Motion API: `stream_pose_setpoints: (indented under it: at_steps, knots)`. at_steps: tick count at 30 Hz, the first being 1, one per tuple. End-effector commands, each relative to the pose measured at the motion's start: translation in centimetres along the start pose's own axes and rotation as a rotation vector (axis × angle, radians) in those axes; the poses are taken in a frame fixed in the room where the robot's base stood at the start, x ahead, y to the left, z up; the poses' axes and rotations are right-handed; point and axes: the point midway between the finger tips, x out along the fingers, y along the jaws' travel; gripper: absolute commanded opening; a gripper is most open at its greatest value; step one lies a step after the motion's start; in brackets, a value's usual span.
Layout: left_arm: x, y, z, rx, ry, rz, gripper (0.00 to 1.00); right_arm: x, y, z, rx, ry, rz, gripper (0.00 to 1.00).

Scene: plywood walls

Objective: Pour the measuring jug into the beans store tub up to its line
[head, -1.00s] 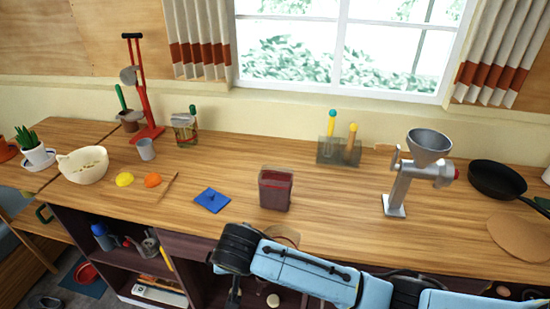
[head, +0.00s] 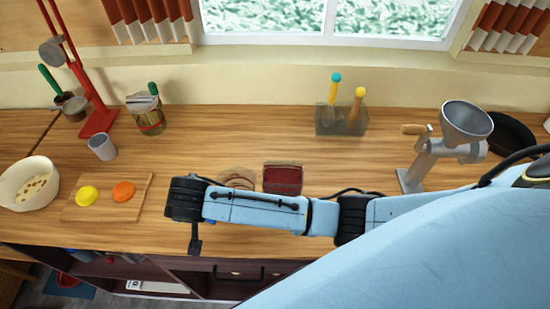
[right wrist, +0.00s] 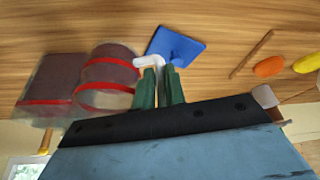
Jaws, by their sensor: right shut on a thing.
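The beans store tub (head: 283,179), squarish and clear with dark red contents, stands on the counter; it also shows at the left of the right wrist view (right wrist: 45,98). The measuring jug (right wrist: 108,72) is round and clear, with red bands, dark contents and a white handle. It is beside the tub, and in the head view its top (head: 238,176) shows left of the tub, partly behind my arm. My right gripper (right wrist: 161,74) has its green fingers shut on the jug's handle. In the head view my arm hides these fingers. My left gripper is in neither current view.
A blue lid (right wrist: 176,47) lies on the counter near the jug. A board (head: 106,205) with yellow and orange pieces and a white bowl (head: 12,194) are at left. A grey mill (head: 432,152) stands at right.

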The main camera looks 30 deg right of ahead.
Motion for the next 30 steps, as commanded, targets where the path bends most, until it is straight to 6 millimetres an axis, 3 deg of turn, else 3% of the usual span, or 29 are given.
stream_pose_setpoints:
  at_steps: [4,11,19,30]
  knots:
    - [-0.1,0.3,1.6,0.000,-0.025,0.004,0.94,0.0,0.0,0.0,0.000,0.001,0.000,0.00]
    - [-0.6,0.3,1.7,0.000,-0.027,0.004,0.94,-1.1,0.3,-0.7,0.012,-0.001,-0.024,0.00]
    - [-1.6,0.1,0.0,0.000,-0.001,0.001,0.94,-5.2,1.1,-2.6,0.055,-0.021,-0.127,0.00]
    - [-1.6,0.1,0.1,0.000,-0.004,0.002,0.94,-9.2,2.7,-4.6,0.126,-0.060,-0.292,0.00]
